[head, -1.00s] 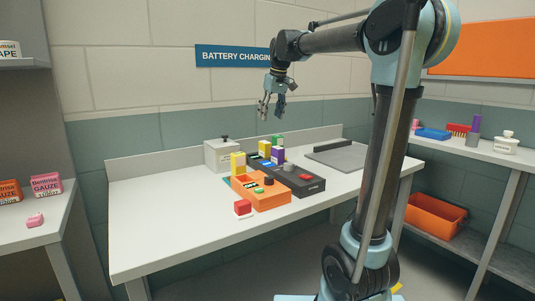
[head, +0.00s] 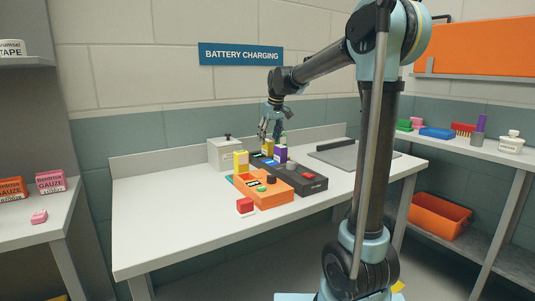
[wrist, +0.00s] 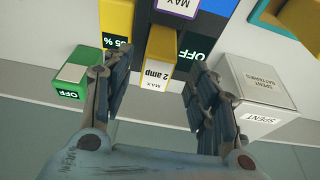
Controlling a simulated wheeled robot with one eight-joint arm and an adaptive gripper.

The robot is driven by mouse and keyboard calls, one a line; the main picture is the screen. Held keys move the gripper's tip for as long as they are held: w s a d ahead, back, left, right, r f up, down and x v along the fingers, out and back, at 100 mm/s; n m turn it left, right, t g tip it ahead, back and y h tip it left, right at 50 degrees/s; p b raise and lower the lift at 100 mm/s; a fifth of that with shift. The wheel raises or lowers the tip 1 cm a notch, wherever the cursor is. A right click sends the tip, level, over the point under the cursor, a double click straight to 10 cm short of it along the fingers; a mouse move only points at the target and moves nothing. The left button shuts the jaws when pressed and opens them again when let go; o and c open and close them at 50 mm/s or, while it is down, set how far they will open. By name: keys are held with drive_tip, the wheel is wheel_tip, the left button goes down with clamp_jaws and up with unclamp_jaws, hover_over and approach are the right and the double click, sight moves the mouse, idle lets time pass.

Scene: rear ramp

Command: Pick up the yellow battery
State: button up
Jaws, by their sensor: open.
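A yellow block labelled "2 amp MAX" (wrist: 158,58) shows between the fingers of my gripper (wrist: 160,68) in the wrist view. In the head view, a yellow block (head: 267,150) stands at the back of the dark charger, just below my gripper (head: 270,135). My gripper is open, fingers pointing down, one on each side of the block in the picture. I cannot tell whether they touch it. Another yellow block (head: 241,161) stands at the orange charger. A further yellow block beside a "65 %" display (wrist: 117,20) is partly cut off in the wrist view.
A purple block (head: 280,153) stands close by on the dark charger (head: 310,184). A green block (wrist: 72,75) and a white spent-batteries box (wrist: 255,95) flank my gripper. The orange charger (head: 275,198) and a red-and-white block (head: 245,206) are nearer. The left worktop (head: 165,215) is clear.

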sight(269, 141)
drive_tip(key=shift+x, duration=2.6)
drive_tip(key=shift+d, duration=0.15)
clamp_jaws()
